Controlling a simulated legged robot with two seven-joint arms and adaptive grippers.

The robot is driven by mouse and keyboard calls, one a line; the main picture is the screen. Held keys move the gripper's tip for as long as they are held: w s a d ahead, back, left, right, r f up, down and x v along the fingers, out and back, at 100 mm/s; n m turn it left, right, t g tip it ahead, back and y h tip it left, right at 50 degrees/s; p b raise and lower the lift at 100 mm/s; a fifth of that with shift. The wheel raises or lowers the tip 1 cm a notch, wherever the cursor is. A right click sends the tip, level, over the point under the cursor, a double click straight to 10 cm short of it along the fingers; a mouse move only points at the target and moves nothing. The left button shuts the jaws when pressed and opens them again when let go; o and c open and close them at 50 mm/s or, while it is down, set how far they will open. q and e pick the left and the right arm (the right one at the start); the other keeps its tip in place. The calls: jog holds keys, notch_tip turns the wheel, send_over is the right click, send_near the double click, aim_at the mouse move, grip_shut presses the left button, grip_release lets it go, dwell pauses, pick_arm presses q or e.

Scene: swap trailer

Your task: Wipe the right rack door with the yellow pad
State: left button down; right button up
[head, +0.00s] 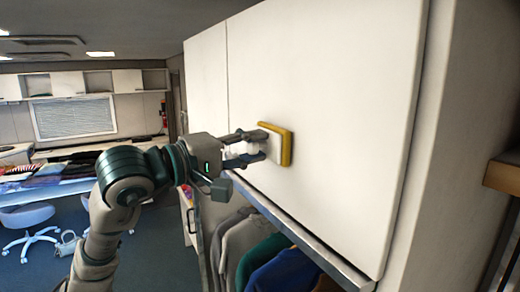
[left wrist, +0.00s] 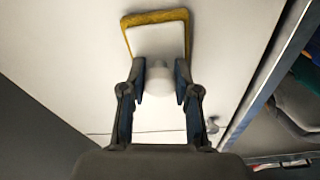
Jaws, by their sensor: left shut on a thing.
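The yellow pad (head: 288,146) has a white backing and a pale knob-like handle. My left gripper (head: 262,145) is shut on that handle. The pad's yellow face is against, or very close to, the white right rack door (head: 340,90), toward the door's lower left part. In the left wrist view the pad (left wrist: 157,40) lies beyond the fingertips of the left gripper (left wrist: 160,85), with its yellow edge showing around the white backing. Exact contact with the door cannot be told. My right gripper is not in view.
A left rack door (head: 206,85) adjoins at a thin seam. Clothes (head: 255,250) hang below the doors, under a metal rail (head: 300,235). A wooden shelf edge (head: 503,173) is at far right. A table with folded clothes (head: 65,170) and chairs (head: 28,215) stand at left.

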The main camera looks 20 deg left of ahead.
aim_at(282, 148)
pick_arm(q)
jog(key=shift+w+a, duration=2.3)
jog(key=shift+a, duration=0.05)
jog(key=shift+s+d+b, duration=0.3)
jog(key=shift+s+d, duration=1.1)
jog(key=shift+d, duration=0.2)
jog(key=shift+s+d+b, duration=0.3)
jog(key=shift+s+d, duration=1.1)
jog(key=shift+d, duration=0.2)
jog(key=shift+s+d, duration=0.85)
jog(key=shift+d, duration=0.1)
jog(key=shift+r, duration=0.1)
jog(key=shift+w+a+p, duration=0.6)
jog(key=shift+w+a, duration=0.65)
jog(key=shift+a, duration=0.2)
jog(key=w+a, duration=0.4)
jog(key=a, duration=0.1)
jog(key=shift+w+a, duration=0.15)
jog(key=shift+w, duration=0.25)
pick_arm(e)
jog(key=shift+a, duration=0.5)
